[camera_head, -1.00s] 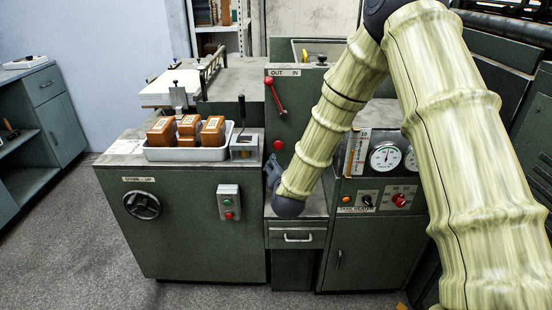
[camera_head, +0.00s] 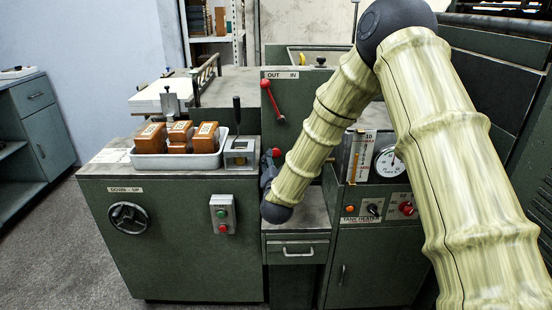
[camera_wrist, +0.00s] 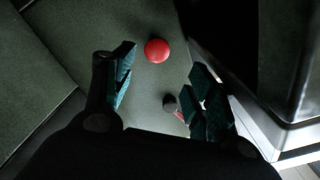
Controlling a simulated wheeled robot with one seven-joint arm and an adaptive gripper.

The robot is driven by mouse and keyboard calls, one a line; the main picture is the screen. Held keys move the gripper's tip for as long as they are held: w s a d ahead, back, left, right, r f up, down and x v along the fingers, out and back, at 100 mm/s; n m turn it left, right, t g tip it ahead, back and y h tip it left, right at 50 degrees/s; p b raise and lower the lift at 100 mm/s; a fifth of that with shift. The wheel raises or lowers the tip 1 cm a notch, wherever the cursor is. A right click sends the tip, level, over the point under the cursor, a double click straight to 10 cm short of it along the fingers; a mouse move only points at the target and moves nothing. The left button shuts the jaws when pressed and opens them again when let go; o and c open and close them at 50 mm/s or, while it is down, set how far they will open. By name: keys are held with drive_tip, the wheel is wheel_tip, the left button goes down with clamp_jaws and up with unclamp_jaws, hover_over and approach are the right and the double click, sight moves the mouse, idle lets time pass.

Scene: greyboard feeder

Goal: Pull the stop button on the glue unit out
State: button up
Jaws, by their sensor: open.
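A round red button (camera_head: 276,152) sits on the green front panel below the OUT/IN lever, partly beside my arm. What looks like the same button (camera_wrist: 156,50) shows as a red disc in the wrist view, beyond the fingertips and nearer the left finger. My gripper (camera_wrist: 163,88) is open, its two dark green fingers spread apart with nothing held. In the head view my gripper (camera_head: 268,174) is mostly hidden behind my arm's end, just below and left of the button. No contact with the button shows.
A red lever (camera_head: 273,102) hangs above the button. A dark knob with a red part (camera_wrist: 171,103) lies near the right finger. A drawer ledge (camera_head: 300,220) is below; the heater panel (camera_head: 372,205) stands to the right. A tray (camera_head: 180,160) of brown blocks is left.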

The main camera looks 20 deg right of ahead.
sight(276, 154)
drive_tip(key=shift+f+b+x, duration=0.2)
drive_tip(key=shift+x, duration=1.05)
drive_tip(key=shift+f+b+x, duration=0.15)
drive_tip(key=shift+x, duration=1.1)
drive_tip(key=shift+f+b+x, duration=0.2)
drive_tip(key=shift+x, duration=1.05)
clamp_jaws()
drive_tip(key=shift+s+a+p, duration=0.1)
drive_tip(key=shift+s+p, duration=0.3)
drive_tip(key=shift+s, duration=0.2)
drive_tip(key=shift+f, duration=0.15)
unclamp_jaws()
